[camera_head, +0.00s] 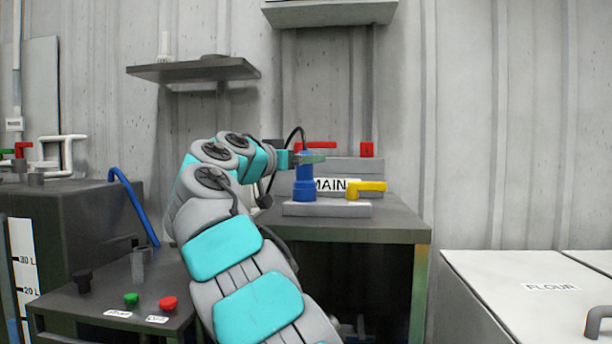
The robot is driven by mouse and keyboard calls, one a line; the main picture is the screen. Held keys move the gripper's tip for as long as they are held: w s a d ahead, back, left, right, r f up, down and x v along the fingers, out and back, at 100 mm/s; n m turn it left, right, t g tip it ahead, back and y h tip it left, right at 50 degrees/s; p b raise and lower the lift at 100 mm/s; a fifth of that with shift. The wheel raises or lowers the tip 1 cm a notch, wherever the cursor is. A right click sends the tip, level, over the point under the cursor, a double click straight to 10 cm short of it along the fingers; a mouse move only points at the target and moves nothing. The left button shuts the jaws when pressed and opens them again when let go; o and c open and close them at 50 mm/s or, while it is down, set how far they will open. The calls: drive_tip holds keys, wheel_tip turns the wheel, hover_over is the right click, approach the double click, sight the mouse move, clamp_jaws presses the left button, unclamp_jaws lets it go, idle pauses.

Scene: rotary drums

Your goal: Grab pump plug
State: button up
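A blue upright plug-like piece (304,184), which may be the pump plug, stands on a grey block (328,209) on the dark table. My gripper (309,158) is at its top end, reaching in from the left. The fingers are small in the picture and partly overlap the top of the blue piece. I cannot tell whether they are closed on it. A thin black cable (297,132) curves up just behind the gripper.
A yellow lever (368,187) is close right of the blue piece, near a MAIN label (335,184). Behind are a red lever (320,145) and a red block (367,149). Green (131,299) and red (168,303) buttons sit lower left. A white FLOUR chest (510,275) stands right.

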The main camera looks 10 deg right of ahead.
drive_tip(key=x, duration=0.4)
drive_tip(key=shift+w+d+f+p, duration=0.15)
drive_tip(key=shift+w+p, duration=0.25)
clamp_jaws()
